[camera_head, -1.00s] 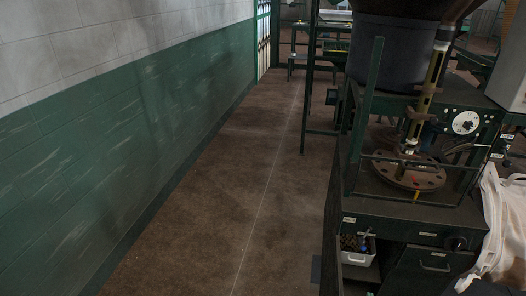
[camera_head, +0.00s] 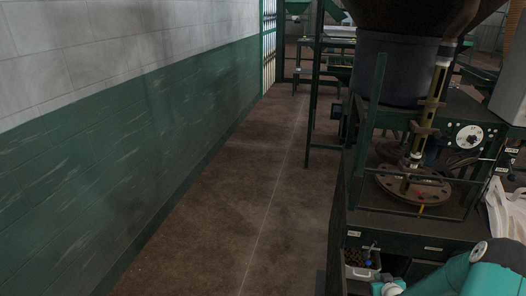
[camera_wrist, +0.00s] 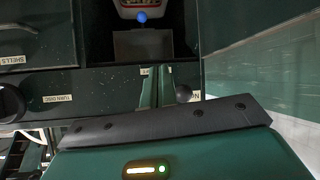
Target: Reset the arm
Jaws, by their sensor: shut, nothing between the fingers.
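My teal arm shows in the lower right corner of the head view, in front of the dark green machine cabinet (camera_head: 430,228). My gripper (camera_wrist: 157,76) shows in the wrist view as two narrow green fingers held together, with nothing between them. The fingers stand out beyond a dark bolted bar and a green housing with a lit strip. They face the dark cabinet front with its labels. I cannot tell the distance between fingers and cabinet. The gripper's fingers cannot be made out in the head view.
A white bag (camera_head: 508,215) hangs at the right edge. A round flange (camera_head: 413,185) and a dial (camera_head: 469,136) are above. The brown floor (camera_head: 235,190) on the left is clear up to the green wall.

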